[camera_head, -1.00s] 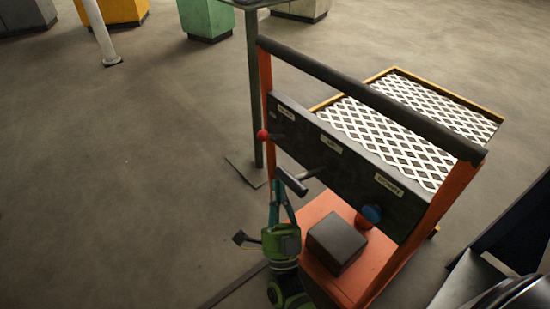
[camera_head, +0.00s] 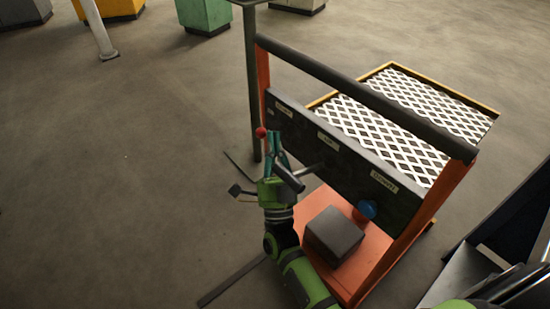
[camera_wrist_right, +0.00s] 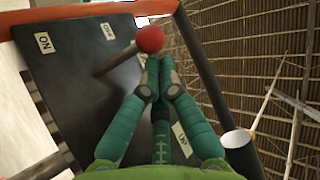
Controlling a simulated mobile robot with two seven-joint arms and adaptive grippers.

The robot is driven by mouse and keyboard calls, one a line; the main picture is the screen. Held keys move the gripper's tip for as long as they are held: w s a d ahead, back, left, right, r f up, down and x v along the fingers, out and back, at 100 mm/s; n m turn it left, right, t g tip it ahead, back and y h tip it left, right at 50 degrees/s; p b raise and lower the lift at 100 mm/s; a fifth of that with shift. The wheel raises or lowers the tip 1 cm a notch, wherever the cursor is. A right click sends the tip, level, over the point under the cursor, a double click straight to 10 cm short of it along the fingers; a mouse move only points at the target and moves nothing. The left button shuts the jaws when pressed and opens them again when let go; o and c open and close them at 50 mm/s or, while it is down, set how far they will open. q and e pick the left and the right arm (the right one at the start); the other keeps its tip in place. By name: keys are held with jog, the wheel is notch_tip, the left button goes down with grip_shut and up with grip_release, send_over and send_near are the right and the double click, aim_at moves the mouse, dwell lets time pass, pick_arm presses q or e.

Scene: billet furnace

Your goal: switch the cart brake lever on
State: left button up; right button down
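The orange cart (camera_head: 462,190) carries a dark panel (camera_head: 345,165) with several labels. A red ball knob (camera_head: 261,132) stands out at the panel's left end. My right gripper (camera_head: 272,140) has teal fingers pointing up beside the knob. In the right wrist view its fingertips (camera_wrist_right: 159,66) are drawn together just below the ball; whether they touch it is unclear. My left gripper is not in view.
A dark box (camera_head: 333,235) sits on the cart's base. A grey post (camera_head: 252,85) stands behind the cart. The floor on the left is clear.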

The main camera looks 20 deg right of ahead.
jog(key=shift+w+d+r, duration=0.1)
jog(key=shift+w+r, duration=0.2)
jog(key=shift+w, duration=0.05)
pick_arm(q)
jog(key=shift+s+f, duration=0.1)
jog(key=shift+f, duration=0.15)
pick_arm(e)
jog(key=shift+f+n, duration=0.15)
jog(key=shift+n, duration=0.15)
pick_arm(q)
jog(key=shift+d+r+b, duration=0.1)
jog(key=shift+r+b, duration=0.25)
jog(key=shift+b, duration=0.1)
pick_arm(e)
jog(key=shift+f+n+t+y, duration=0.1)
jog(key=shift+n+t+y, duration=0.3)
jog(key=shift+n+y, duration=0.15)
